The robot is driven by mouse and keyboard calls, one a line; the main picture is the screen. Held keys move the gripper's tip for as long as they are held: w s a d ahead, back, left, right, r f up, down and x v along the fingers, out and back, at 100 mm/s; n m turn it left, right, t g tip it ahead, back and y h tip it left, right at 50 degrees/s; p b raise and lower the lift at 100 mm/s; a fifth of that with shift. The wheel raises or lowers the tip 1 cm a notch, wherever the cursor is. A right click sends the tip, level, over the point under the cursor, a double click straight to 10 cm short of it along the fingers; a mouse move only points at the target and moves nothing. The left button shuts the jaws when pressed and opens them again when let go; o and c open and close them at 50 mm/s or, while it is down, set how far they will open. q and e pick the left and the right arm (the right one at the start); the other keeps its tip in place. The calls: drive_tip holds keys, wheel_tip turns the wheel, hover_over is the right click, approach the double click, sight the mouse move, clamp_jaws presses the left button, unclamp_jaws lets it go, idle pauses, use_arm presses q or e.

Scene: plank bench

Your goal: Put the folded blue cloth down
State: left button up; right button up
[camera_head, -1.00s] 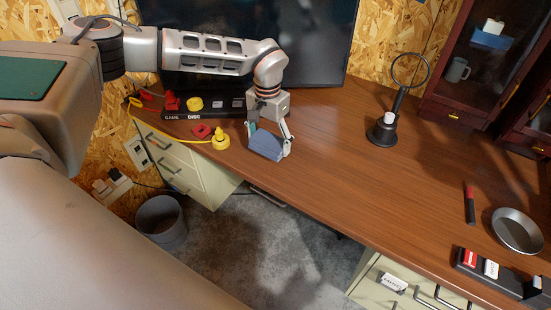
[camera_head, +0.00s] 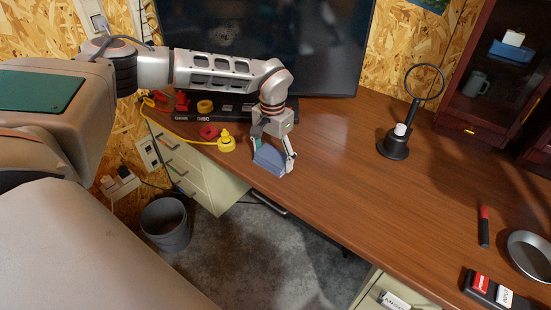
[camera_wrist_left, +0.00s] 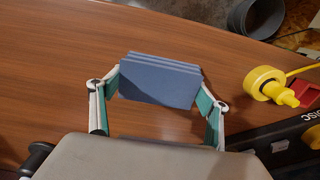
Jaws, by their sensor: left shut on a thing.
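The folded blue cloth (camera_head: 269,160) is between the fingers of my left gripper (camera_head: 272,165), near the front edge of the wooden desk at its left part. In the left wrist view the cloth (camera_wrist_left: 160,80) shows as a stack of blue layers, with a finger of the left gripper (camera_wrist_left: 160,90) pressed against each side. The left gripper is shut on it. The cloth is at or just above the desk top; I cannot tell whether it touches. My right gripper is not in view.
A yellow plug with cable (camera_head: 226,141) and a red piece (camera_head: 209,132) lie left of the cloth. A black rack (camera_head: 225,112) stands behind. A magnifier stand (camera_head: 394,147), a red-black marker (camera_head: 484,226) and a metal dish (camera_head: 529,254) are to the right. The middle desk is clear.

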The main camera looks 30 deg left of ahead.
use_arm(q)
drive_tip(key=o, duration=1)
drive_tip(key=shift+f, duration=0.1)
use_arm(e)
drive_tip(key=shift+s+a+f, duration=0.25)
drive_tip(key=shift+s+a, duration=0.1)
